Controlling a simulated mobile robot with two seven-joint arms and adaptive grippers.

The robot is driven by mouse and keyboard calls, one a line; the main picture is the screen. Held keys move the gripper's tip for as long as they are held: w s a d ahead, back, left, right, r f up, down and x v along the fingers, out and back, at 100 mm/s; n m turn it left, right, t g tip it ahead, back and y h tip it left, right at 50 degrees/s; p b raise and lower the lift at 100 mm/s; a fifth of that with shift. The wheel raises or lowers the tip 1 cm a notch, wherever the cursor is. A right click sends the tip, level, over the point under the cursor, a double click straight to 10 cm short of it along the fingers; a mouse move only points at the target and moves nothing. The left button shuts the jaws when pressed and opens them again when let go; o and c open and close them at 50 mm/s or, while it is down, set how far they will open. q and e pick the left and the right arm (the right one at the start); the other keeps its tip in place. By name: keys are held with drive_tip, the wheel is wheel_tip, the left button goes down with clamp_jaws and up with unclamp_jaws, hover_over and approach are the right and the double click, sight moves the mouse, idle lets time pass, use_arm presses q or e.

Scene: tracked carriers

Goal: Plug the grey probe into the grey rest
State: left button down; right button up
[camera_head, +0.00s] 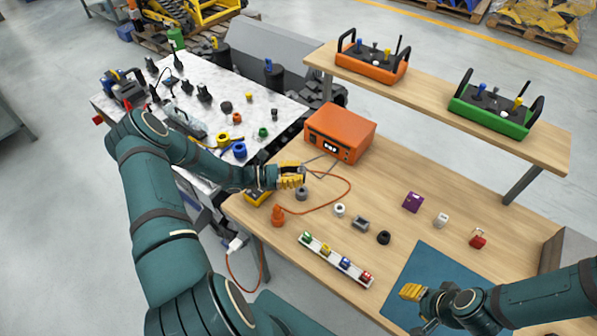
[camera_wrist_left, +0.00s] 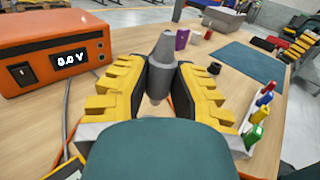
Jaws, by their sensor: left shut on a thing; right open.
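My left gripper (camera_head: 291,178) is shut on the grey probe (camera_wrist_left: 163,62). In the left wrist view the probe is a grey tapered piece standing roughly upright between the yellow-padded fingers. In the head view the fingers mostly cover it. My right gripper (camera_head: 411,292) is open and empty over the blue mat at the lower right.
An orange power supply (camera_head: 340,132) stands behind the left gripper, its lead (camera_head: 340,194) curving across the bench.

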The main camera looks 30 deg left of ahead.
use_arm(q)
drive_tip(key=shift+f+b, duration=0.55)
drive_tip(key=shift+f, duration=0.5)
use_arm(e)
drive_tip(key=shift+f, duration=0.9)
use_arm(q)
drive_tip(key=shift+f+b, duration=0.65)
use_arm(e)
drive_tip(key=shift+f, duration=0.65)
use_arm(q)
drive_tip(key=shift+r, duration=0.25)
use_arm(e)
drive_tip(key=shift+r, duration=0.2)
use_arm(q)
drive_tip(key=shift+f, duration=0.3)
use_arm(e)
drive_tip(key=shift+f, duration=0.4)
idle(0.8)
use_arm(q)
drive_tip(key=shift+r, duration=0.3)
use_arm(e)
drive_tip(key=shift+r, duration=0.25)
use_arm(q)
drive_tip(key=shift+w, duration=0.1)
use_arm(e)
drive_tip(key=shift+f, duration=0.2)
idle(1.3)
